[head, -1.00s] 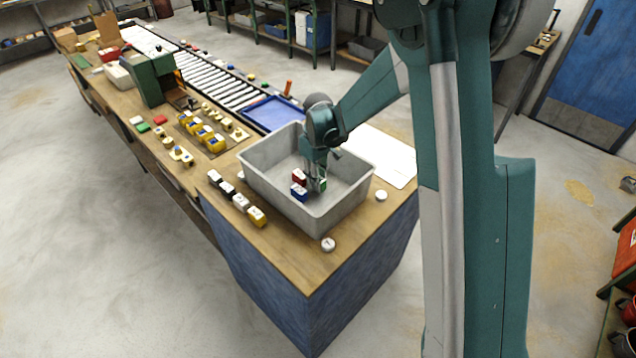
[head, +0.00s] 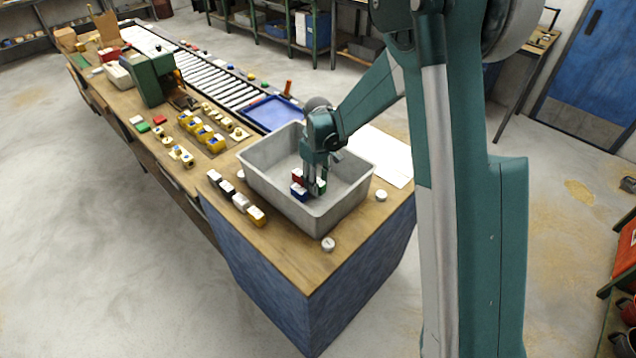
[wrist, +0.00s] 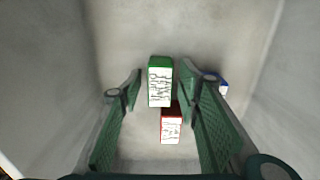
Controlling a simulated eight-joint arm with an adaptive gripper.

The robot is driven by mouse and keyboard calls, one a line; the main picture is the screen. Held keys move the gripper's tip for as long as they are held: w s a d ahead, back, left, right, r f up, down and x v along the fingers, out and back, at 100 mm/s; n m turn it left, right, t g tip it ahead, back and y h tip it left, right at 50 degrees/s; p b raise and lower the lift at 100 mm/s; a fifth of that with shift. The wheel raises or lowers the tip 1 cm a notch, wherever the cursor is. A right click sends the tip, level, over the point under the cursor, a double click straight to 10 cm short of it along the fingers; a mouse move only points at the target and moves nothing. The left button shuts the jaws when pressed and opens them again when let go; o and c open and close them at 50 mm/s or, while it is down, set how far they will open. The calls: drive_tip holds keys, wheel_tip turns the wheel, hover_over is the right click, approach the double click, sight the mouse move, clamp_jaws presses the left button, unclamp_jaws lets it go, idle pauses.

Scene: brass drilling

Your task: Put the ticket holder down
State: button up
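The ticket holders are small blocks with white, printed faces. A green one (wrist: 160,82), a red one (wrist: 171,127) and a blue one (wrist: 223,87) are in the grey bin. In the wrist view my gripper (wrist: 163,76) is open, with the green holder between its fingertips and a gap on each side. The red holder is close beside the green one. The blue one is outside the right finger and partly hidden by it. In the head view my gripper (head: 313,188) reaches down into the bin, among the red (head: 297,174), blue (head: 299,193) and green (head: 321,185) holders.
The bin (head: 275,193) has high walls around my gripper. White, black and yellow blocks (head: 240,201) stand in a row left of it. White round pieces (head: 328,244) lie near the bench corner. A blue tray (head: 272,112) and a roller conveyor (head: 205,82) are behind.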

sight(318, 181)
drive_tip(key=shift+r, duration=0.2)
wheel_tip(318, 181, up, 12)
drive_tip(key=shift+p, duration=0.4)
idle(0.4)
idle(0.5)
drive_tip(key=shift+s+d+r, duration=0.1)
